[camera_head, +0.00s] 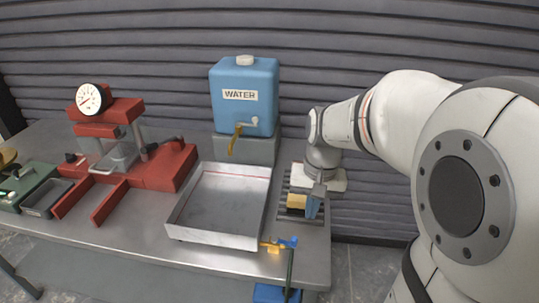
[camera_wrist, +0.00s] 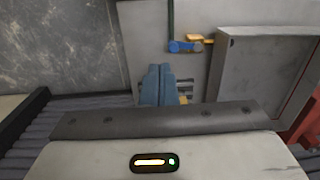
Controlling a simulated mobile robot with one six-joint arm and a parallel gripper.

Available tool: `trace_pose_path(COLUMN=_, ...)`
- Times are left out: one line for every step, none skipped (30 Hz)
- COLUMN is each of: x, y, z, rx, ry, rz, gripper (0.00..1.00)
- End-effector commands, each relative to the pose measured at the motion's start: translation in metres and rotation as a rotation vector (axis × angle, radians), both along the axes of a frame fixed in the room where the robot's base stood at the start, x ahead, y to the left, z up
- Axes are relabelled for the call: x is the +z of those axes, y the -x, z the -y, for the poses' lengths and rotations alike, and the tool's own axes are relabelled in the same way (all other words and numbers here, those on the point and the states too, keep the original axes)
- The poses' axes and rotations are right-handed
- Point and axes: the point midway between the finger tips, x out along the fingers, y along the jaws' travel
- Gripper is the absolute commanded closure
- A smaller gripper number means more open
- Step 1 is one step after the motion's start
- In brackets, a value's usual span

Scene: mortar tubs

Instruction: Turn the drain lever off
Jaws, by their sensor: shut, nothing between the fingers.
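The drain valve (camera_head: 270,246) is a small brass fitting at the front right corner of the grey metal tray (camera_head: 187,228). Its blue drain lever (camera_head: 288,242) lies about in line with the brass pipe. In the wrist view the blue lever (camera_wrist: 184,46) and brass pipe (camera_wrist: 202,40) show beyond my fingertips, a little to the right. My gripper (camera_head: 312,212) points down over the slatted rack, right of the tray. Its blue fingers (camera_wrist: 158,70) are together with nothing between them, apart from the lever.
A dark hose (camera_head: 290,268) drops from the valve towards a blue tub (camera_head: 272,293). A tan block (camera_head: 296,202) sits on the rack (camera_head: 286,214) beside my fingers. The blue water container (camera_head: 244,105) and red press (camera_head: 157,165) stand behind and left.

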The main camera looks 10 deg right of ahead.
Motion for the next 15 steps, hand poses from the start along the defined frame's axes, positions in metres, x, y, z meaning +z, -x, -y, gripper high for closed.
trace_pose_path(x=0.008, y=-0.017, z=0.005, rx=-0.044, ry=-0.015, rz=-0.045, gripper=1.00)
trace_pose_path(x=0.008, y=-0.026, z=0.007, rx=-0.069, ry=-0.022, rz=-0.068, gripper=1.00)
trace_pose_path(x=0.008, y=-0.037, z=0.011, rx=-0.105, ry=-0.032, rz=-0.098, gripper=1.00)
trace_pose_path(x=0.006, y=-0.046, z=0.013, rx=-0.129, ry=-0.040, rz=-0.120, gripper=1.00)
trace_pose_path(x=0.005, y=-0.054, z=0.016, rx=-0.154, ry=-0.047, rz=-0.143, gripper=1.00)
trace_pose_path(x=0.003, y=-0.063, z=0.019, rx=-0.186, ry=-0.056, rz=-0.171, gripper=1.00)
trace_pose_path(x=0.000, y=-0.070, z=0.022, rx=-0.207, ry=-0.061, rz=-0.190, gripper=1.00)
trace_pose_path(x=-0.002, y=-0.076, z=0.024, rx=-0.227, ry=-0.067, rz=-0.210, gripper=1.00)
trace_pose_path(x=-0.005, y=-0.084, z=0.027, rx=-0.253, ry=-0.074, rz=-0.232, gripper=1.00)
trace_pose_path(x=-0.008, y=-0.089, z=0.029, rx=-0.269, ry=-0.079, rz=-0.247, gripper=1.00)
trace_pose_path(x=-0.010, y=-0.093, z=0.030, rx=-0.285, ry=-0.083, rz=-0.262, gripper=1.00)
trace_pose_path(x=-0.013, y=-0.098, z=0.033, rx=-0.304, ry=-0.087, rz=-0.278, gripper=1.00)
trace_pose_path(x=-0.016, y=-0.101, z=0.034, rx=-0.314, ry=-0.090, rz=-0.288, gripper=1.00)
trace_pose_path(x=-0.018, y=-0.104, z=0.036, rx=-0.324, ry=-0.093, rz=-0.296, gripper=1.00)
trace_pose_path(x=-0.020, y=-0.106, z=0.037, rx=-0.335, ry=-0.095, rz=-0.307, gripper=1.00)
